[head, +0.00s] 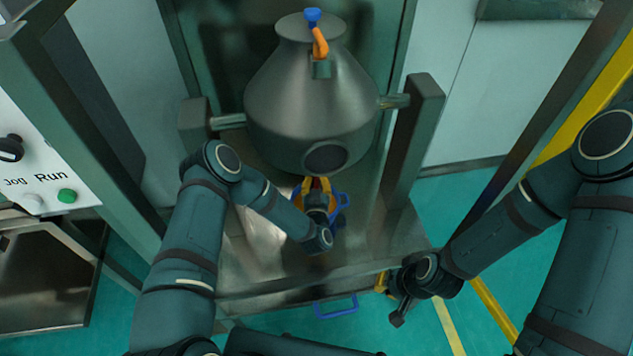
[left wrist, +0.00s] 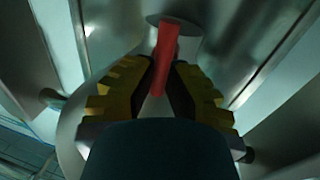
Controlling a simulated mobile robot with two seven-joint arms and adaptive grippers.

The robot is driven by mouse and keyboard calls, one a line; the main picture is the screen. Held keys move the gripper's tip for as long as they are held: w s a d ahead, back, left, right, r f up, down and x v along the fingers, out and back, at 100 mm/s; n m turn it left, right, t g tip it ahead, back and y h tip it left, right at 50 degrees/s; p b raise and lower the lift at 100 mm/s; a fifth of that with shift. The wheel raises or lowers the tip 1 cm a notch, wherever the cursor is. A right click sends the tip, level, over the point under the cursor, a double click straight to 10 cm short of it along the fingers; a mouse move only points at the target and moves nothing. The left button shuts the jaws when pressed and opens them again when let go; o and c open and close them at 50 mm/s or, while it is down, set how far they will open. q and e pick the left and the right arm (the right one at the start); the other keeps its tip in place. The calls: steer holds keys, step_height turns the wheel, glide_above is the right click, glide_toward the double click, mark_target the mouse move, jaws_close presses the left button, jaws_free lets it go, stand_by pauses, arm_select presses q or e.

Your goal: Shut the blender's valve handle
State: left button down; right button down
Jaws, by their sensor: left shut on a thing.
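The blender (head: 310,105) is a large grey metal vessel with a cone-shaped top, hung between two posts. Its red valve handle (left wrist: 165,55) shows clearly in the left wrist view, rising between the yellow fingers. In the head view, only a small red bit shows under the blender's belly. My left gripper (head: 315,184) is there, shut on the red handle; it also shows in the left wrist view (left wrist: 162,85). The valve itself is mostly hidden. My right gripper (head: 386,286) is low at right, away from the blender; its fingers are mostly hidden behind the wrist.
An orange lever with a blue cap (head: 313,16) sits on the blender's top. A blue-handled item (head: 342,202) stands beneath the blender, partly behind my left gripper. Posts (head: 412,135) flank the vessel. A control panel (head: 45,170) is at left. Green floor (head: 440,205) is open at right.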

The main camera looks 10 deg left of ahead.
arm_select(q)
steer(key=n, duration=0.4)
steer(key=shift+a+f+n+t+y, duration=0.1)
steer(key=shift+a+n+t+y, duration=0.15)
steer(key=shift+n+t+y, duration=0.15)
steer(key=shift+s+a+f+n+y, duration=0.15)
steer(key=shift+n+y, duration=0.4)
steer(key=shift+n, duration=1.9)
steer(key=shift+w+f+n+y, duration=0.15)
steer(key=shift+n+y, duration=0.45)
steer(key=shift+n, duration=1.9)
steer(key=shift+s+a+f+n+y, duration=0.1)
steer(key=shift+f+n+y, duration=0.3)
steer(key=shift+n, duration=2.05)
steer(key=shift+r+y, duration=0.15)
steer(key=shift+y, duration=0.2)
steer(key=c, duration=0.9)
jaws_free()
steer(key=shift+c, duration=0.2)
